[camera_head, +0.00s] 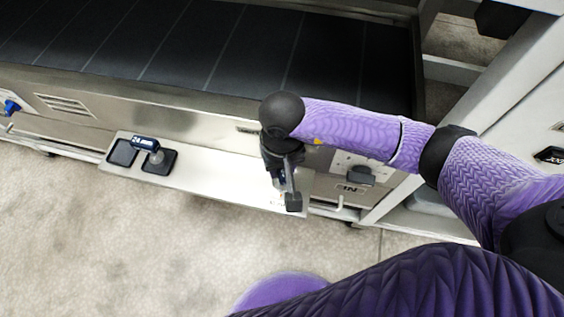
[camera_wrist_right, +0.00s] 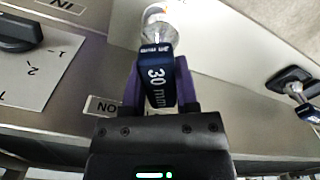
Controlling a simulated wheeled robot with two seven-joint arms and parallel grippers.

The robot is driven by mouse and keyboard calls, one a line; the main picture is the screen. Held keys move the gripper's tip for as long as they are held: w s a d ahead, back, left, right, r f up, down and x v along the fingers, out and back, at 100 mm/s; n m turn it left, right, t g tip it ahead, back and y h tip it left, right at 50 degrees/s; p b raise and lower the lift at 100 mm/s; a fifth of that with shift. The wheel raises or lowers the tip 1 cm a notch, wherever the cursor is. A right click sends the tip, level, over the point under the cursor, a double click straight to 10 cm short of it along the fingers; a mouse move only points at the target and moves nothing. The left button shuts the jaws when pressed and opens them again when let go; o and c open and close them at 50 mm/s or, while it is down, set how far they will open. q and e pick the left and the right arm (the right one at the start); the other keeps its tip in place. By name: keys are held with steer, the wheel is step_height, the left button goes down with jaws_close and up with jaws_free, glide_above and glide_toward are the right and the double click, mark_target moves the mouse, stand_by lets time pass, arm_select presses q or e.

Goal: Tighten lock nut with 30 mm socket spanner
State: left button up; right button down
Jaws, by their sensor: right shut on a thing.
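My right gripper (camera_head: 283,188) is over the right end of the metal shelf, in front of the machine. In the right wrist view, the right gripper (camera_wrist_right: 158,88) is shut on a dark blue handle marked "30 mm", part of the socket spanner (camera_wrist_right: 157,75). The spanner's shiny metal socket (camera_wrist_right: 160,34) points away from the fingers, towards the top of the picture. I cannot make out the lock nut; whether the socket is touching anything is unclear. My left gripper is not in view.
A second blue-handled tool (camera_head: 146,144) lies on black pads on the metal shelf (camera_head: 215,177). A black rotary switch (camera_head: 361,175) sits on the machine panel, right of my gripper. The dark conveyor belt (camera_head: 190,45) is behind. The floor in front is clear.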

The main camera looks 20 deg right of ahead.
steer(key=shift+f+b, duration=0.8)
steer(key=shift+f, duration=0.25)
